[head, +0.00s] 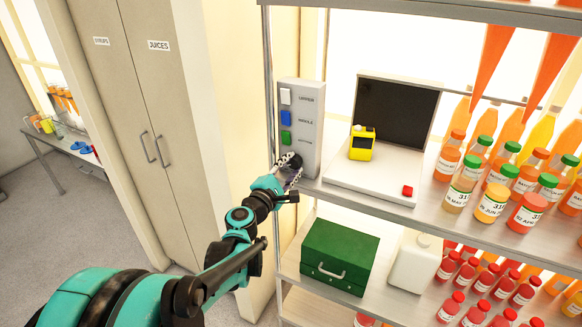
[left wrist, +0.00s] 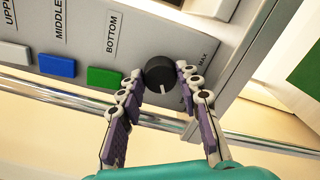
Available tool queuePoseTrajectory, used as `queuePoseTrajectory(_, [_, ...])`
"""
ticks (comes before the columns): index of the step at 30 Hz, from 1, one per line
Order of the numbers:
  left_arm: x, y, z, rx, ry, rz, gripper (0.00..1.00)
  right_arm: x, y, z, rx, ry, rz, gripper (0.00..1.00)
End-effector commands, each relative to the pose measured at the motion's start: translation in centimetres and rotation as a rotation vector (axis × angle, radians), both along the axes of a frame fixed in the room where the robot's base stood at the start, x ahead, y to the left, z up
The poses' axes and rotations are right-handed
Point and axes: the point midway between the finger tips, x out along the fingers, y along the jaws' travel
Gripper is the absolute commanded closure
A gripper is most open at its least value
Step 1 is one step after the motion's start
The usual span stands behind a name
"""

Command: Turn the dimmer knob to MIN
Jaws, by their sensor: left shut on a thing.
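The black round dimmer knob (left wrist: 160,72) sits at the end of the grey switch panel (head: 301,120), below the buttons in the head view. My left gripper (head: 290,173) is at the knob. In the left wrist view its two fingers (left wrist: 160,80) are on either side of the knob and shut on it. The knob's white pointer line faces down in that view, between the fingers. A MAX label shows at right of the knob; the MIN label is mostly hidden by a finger. My right gripper is not in view.
White, blue (left wrist: 57,66) and green (left wrist: 104,77) buttons line the panel beside the knob. A white light table (head: 375,185) with a yellow device (head: 361,146) and red button stands right of it. Bottles crowd the right; a green box (head: 338,257) is below.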

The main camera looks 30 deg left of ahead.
Motion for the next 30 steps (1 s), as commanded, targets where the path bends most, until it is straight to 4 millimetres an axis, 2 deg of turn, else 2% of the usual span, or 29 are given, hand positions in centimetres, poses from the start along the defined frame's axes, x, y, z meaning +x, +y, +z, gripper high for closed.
queuePoseTrajectory(12, [0.0,0.0,0.0,-0.008,0.0,0.0,0.95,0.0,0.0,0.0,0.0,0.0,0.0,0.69])
queuePoseTrajectory(13, [0.0,0.0,0.0,-0.008,0.0,0.0,0.64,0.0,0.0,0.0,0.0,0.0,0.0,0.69])
queuePoseTrajectory(15, [0.0,0.0,0.0,-0.008,0.0,0.0,0.45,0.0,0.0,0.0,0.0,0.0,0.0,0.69])
queuePoseTrajectory(25, [-0.2,0.0,0.0,-0.007,0.0,0.0,0.45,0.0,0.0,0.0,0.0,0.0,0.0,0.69])
queuePoseTrajectory(30, [-2.1,0.1,0.0,-0.007,0.0,0.002,0.45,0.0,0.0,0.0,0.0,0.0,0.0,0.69])
